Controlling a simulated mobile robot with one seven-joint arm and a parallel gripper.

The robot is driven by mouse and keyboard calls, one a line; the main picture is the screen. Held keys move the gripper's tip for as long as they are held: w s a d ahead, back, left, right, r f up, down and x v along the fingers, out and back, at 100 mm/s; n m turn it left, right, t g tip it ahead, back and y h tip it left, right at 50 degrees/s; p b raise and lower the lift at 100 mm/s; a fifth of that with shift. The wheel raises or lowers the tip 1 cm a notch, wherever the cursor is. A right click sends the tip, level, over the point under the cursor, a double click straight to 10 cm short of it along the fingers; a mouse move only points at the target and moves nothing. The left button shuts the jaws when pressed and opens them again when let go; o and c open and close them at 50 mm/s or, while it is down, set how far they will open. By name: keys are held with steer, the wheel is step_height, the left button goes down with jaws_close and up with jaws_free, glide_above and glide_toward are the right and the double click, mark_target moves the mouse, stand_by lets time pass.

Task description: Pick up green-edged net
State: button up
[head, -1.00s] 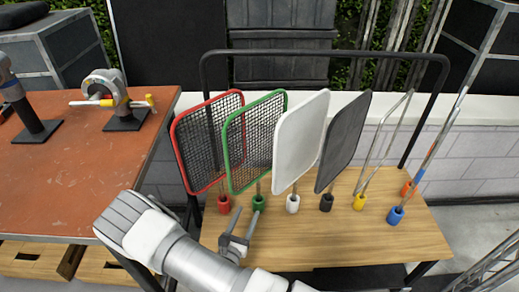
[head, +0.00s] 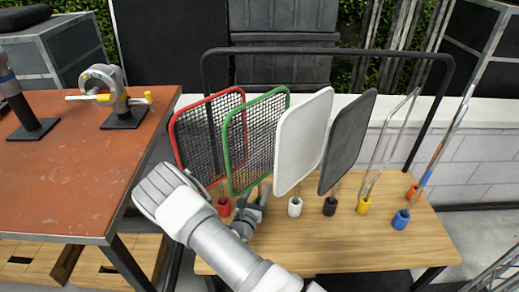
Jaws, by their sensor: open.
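The green-edged net (head: 254,142) is a dark mesh panel in a green frame. It stands upright and slightly tilted in the rack, between the red-edged net (head: 206,140) and a white panel (head: 302,142). My gripper (head: 258,194) is low in front of the green-edged net, close to its stem and base. Its fingers are open and point at the stem. My wrist hides the green base in part, and I cannot tell whether the stem is between the fingers.
A black panel (head: 347,142), a yellow-based frame (head: 385,150) and a blue-based rod (head: 432,165) stand to the right on the wooden shelf (head: 350,245). A black rail (head: 330,51) arches behind. A red-brown table (head: 75,170) with tools is at left.

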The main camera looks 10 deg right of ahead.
steer(key=b+x, duration=0.1)
steer(key=x, duration=0.3)
steer(key=shift+w+f, duration=0.1)
steer(key=shift+w, duration=0.05)
jaws_close()
